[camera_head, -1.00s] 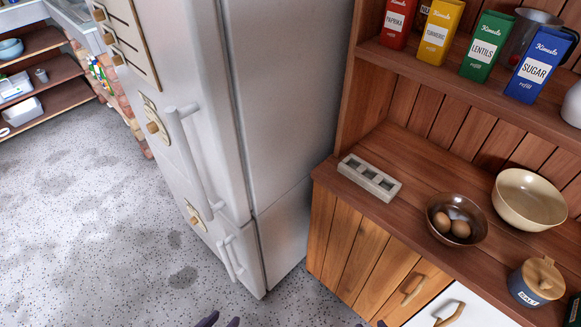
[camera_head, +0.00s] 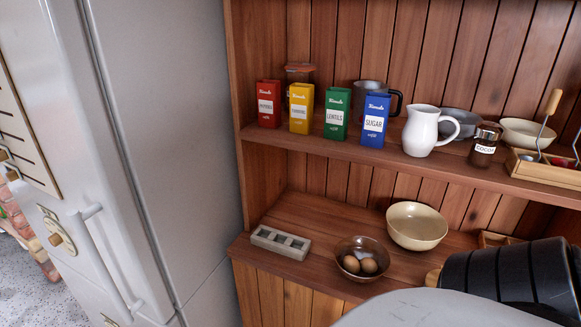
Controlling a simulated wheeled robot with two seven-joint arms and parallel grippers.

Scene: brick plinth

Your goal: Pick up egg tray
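The egg tray (camera_head: 280,243) is a small, pale grey block with a row of square hollows. It lies flat on the wooden counter (camera_head: 318,222) near its left front corner, beside the fridge. To its right a dark see-through bowl (camera_head: 361,259) holds two brown eggs. A dark ribbed part and a pale rounded part of my own body fill the lower right corner. Neither gripper's fingers show in the head view, so nothing is seen touching the tray.
The white fridge (camera_head: 165,130) stands left of the counter. A cream bowl (camera_head: 416,226) is behind the dark bowl. The shelf (camera_head: 440,168) above holds several coloured packets, a white jug (camera_head: 424,132) and a cocoa jar (camera_head: 484,148). Counter space behind the tray is clear.

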